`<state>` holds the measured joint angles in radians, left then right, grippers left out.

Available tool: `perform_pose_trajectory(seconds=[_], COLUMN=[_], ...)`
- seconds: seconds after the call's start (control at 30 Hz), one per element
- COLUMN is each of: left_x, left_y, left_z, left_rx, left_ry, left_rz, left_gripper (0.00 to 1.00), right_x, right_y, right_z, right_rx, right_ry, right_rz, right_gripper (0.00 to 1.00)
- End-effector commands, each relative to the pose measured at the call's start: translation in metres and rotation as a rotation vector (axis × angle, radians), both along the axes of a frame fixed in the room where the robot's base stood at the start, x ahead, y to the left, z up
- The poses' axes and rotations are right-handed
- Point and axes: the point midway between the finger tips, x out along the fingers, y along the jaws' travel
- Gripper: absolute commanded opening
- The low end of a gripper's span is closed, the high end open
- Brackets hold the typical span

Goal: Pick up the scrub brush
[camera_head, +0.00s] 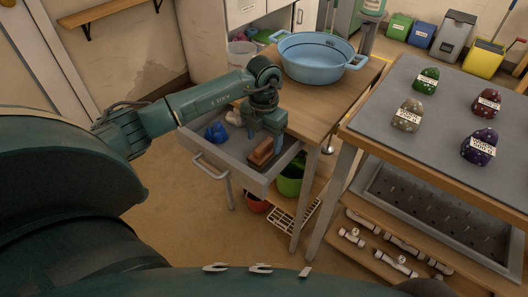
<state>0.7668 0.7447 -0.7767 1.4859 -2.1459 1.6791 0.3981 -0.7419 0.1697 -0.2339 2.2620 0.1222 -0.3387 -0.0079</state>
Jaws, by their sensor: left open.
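The scrub brush (261,152), a small brown block-like thing, lies in the open grey drawer (210,155) near its right end. My left gripper (265,137) points down into the drawer, just above and behind the brush in the picture. Its jaws are open, with one finger to each side and nothing visible between them. I cannot tell whether a finger touches the brush. The gripper hides part of the drawer's back. My right gripper does not show.
A blue item (216,132) and a pale item (234,117) share the drawer. A blue basin (316,58) stands on the wooden table (318,108). To the right, a grey-topped table (445,125) holds several labelled rock-like objects. A green bucket (289,182) stands below the drawer.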

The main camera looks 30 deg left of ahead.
Motion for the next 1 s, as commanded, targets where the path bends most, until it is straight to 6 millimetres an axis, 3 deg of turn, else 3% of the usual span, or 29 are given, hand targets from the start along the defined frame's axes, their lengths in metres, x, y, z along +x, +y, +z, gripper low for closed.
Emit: perform_pose_trajectory(seconds=[0.2, 0.43, 1.0], left_x=[-0.002, -0.002, -0.002], left_y=[-0.002, -0.002, -0.002], left_z=[-0.032, -0.034, -0.034], left_rx=[-0.002, -0.001, -0.001], left_ry=[0.0, -0.003, -0.003], left_rz=[0.002, 0.001, 0.001], left_gripper=[0.69, 0.69, 0.23], right_x=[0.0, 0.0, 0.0], right_y=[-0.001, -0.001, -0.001], right_z=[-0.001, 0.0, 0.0], right_rx=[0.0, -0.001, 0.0], right_ry=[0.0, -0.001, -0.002], right_rz=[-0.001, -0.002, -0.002], right_gripper=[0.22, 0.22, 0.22])
